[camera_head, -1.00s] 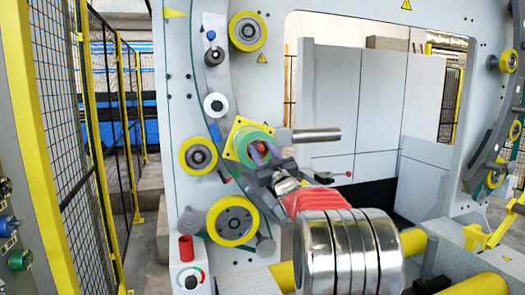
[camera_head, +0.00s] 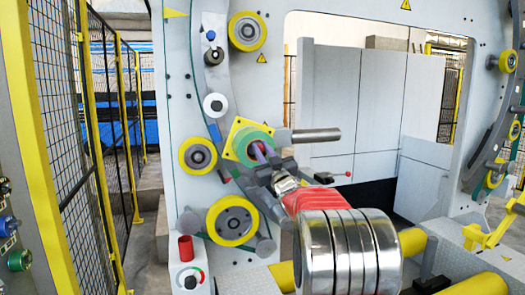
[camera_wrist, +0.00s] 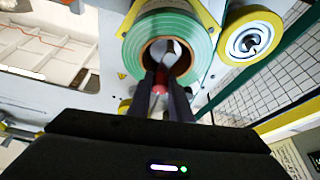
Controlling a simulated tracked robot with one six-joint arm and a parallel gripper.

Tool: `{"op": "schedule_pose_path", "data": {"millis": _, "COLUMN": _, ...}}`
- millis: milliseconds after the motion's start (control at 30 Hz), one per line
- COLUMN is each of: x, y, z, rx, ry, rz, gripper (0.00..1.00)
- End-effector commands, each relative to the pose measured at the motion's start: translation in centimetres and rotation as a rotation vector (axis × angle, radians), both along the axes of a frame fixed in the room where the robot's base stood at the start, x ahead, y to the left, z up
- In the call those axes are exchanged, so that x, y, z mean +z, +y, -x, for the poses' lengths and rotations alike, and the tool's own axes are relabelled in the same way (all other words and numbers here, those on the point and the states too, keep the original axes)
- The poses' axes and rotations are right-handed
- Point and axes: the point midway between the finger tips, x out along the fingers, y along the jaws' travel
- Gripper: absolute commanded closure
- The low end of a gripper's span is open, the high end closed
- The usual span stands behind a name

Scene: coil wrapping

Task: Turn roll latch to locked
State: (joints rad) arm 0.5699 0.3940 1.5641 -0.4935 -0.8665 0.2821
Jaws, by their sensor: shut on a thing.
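A green wrap roll (camera_head: 250,146) sits on the yellow plate of the machine's curved arm; it also shows in the wrist view (camera_wrist: 133,45) with a brown core. The roll latch (camera_wrist: 160,83) shows as a red part in front of the core, between my fingers. My gripper (camera_head: 262,152) reaches to the roll's front face. In the wrist view its two dark fingers (camera_wrist: 163,85) are shut on the latch, at the lower part of the core opening. The fingers hide part of the latch, so I cannot tell its exact angle.
Yellow rollers (camera_head: 233,220) and (camera_head: 198,155) flank the roll on the white machine frame. A grey bar (camera_head: 316,135) sticks out just right of it.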

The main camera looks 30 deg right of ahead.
Motion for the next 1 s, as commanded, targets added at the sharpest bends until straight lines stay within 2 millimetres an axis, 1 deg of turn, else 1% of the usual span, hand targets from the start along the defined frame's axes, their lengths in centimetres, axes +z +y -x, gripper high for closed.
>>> {"op": "schedule_pose_path", "data": {"millis": 267, "x": -0.1, "y": 0.1, "z": 0.0, "rx": -0.001, "ry": -0.006, "rz": -0.035, "gripper": 1.00}}
{"op": "schedule_pose_path", "data": {"millis": 467, "x": -0.2, "y": -0.1, "z": 0.1, "rx": 0.000, "ry": -0.027, "rz": -0.117, "gripper": 1.00}}
{"op": "schedule_pose_path", "data": {"millis": 667, "x": -0.3, "y": -0.6, "z": 0.2, "rx": -0.002, "ry": -0.061, "rz": -0.255, "gripper": 1.00}}
{"op": "schedule_pose_path", "data": {"millis": 1000, "x": -0.7, "y": -1.5, "z": 0.5, "rx": -0.003, "ry": -0.141, "rz": -0.560, "gripper": 1.00}}
